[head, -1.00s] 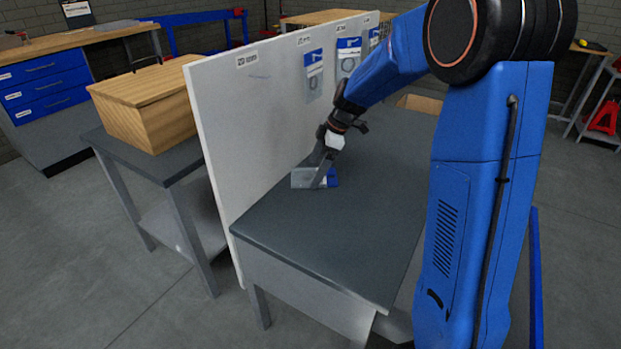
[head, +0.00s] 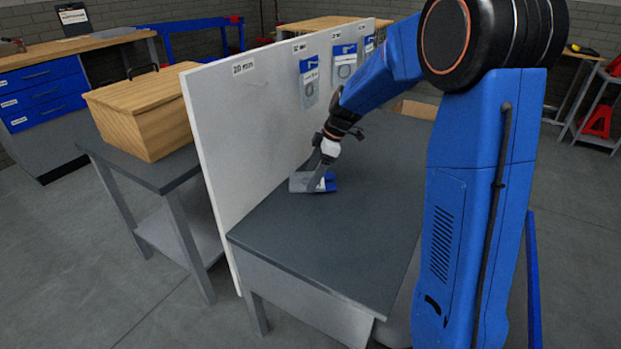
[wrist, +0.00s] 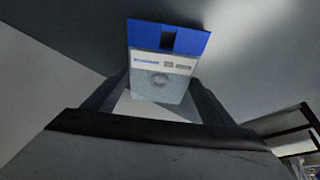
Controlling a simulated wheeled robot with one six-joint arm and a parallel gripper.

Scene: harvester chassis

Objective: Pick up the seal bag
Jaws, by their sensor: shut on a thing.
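The seal bag (head: 299,181) is a small flat bag with a blue header and a clear or grey body. It is at the grey table top near the foot of the white board. In the wrist view the bag (wrist: 165,62) shows its blue header with a dark hang slot, a white label and a ring-like shape inside. My gripper (head: 317,184) points down at the bag, its fingers shut on it. The fingers hide part of the bag in the head view. I cannot tell whether the bag still touches the table.
The white board (head: 240,130) stands upright along the table's left side, with several bags hanging on it, one of them here (head: 309,80). The grey table top (head: 330,240) is clear in front. A wooden box (head: 145,115) sits on a side table to the left.

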